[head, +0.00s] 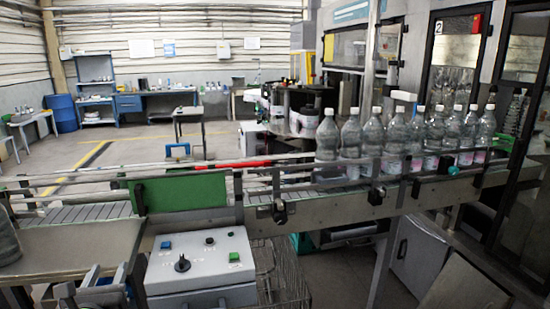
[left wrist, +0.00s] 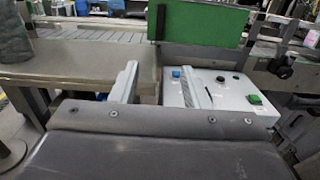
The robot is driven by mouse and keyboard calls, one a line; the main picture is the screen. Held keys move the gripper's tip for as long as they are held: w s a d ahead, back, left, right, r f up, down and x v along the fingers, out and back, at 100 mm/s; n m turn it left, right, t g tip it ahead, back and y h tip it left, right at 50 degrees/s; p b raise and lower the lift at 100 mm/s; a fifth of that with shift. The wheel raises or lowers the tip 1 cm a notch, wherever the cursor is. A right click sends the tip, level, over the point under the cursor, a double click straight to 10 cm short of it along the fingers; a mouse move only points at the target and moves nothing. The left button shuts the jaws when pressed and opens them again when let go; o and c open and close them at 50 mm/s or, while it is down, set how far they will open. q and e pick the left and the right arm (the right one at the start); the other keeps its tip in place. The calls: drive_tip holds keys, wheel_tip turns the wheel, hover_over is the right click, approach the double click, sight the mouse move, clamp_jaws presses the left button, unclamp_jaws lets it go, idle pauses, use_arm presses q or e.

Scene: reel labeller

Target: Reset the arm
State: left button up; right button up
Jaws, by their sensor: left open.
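My left gripper (head: 103,285) is at the lower left of the head view, low in front of the conveyor and just left of the grey control box (head: 200,264). In the left wrist view its two pale fingers stand apart with nothing between them, so the left gripper (left wrist: 160,83) is open and empty. The control box (left wrist: 222,92) shows behind and beside the right finger in that view. It has a blue button, a black knob and a green button on top. I cannot tell the exact gap between finger and box. My right gripper is not in view.
A conveyor (head: 92,212) with a green panel (head: 185,193) runs across in front of me. Several clear bottles (head: 350,135) stand in a row on its right part. A grey-green container (head: 8,238) stands at the far left. Open floor lies beyond the conveyor.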

use_arm(q)
drive_tip(key=s+a+f+n+g+b, duration=0.1)
drive_tip(key=s+f+n+g, duration=0.3)
drive_tip(key=f, duration=1)
drive_tip(key=s+a+f+n+g+h, duration=0.1)
drive_tip(key=f+n, duration=0.6)
drive_tip(key=f, duration=0.7)
drive_tip(key=s+a+f+n+g+b, duration=0.1)
drive_tip(key=s+f+n+g, duration=0.3)
drive_tip(key=f, duration=1)
drive_tip(key=s+d+f+n+g+h+b, duration=0.1)
drive_tip(key=s+d+f+n+g, duration=0.15)
drive_tip(key=s+f+n, duration=1.15)
drive_tip(key=s+d+f+n+g, duration=0.1)
drive_tip(key=s+f, duration=0.3)
drive_tip(key=s, duration=0.4)
drive_tip(key=s+d+f+n+g+h, duration=0.1)
drive_tip(key=s+f, duration=0.3)
drive_tip(key=s, duration=0.4)
drive_tip(key=s+d+f+n+g, duration=0.2)
drive_tip(key=s+d+f, duration=0.1)
drive_tip(key=s, duration=0.4)
drive_tip(key=shift+s+f+n+g+b, duration=0.35)
drive_tip(key=shift+s+f+n+b, duration=0.05)
drive_tip(key=shift+f, duration=0.3)
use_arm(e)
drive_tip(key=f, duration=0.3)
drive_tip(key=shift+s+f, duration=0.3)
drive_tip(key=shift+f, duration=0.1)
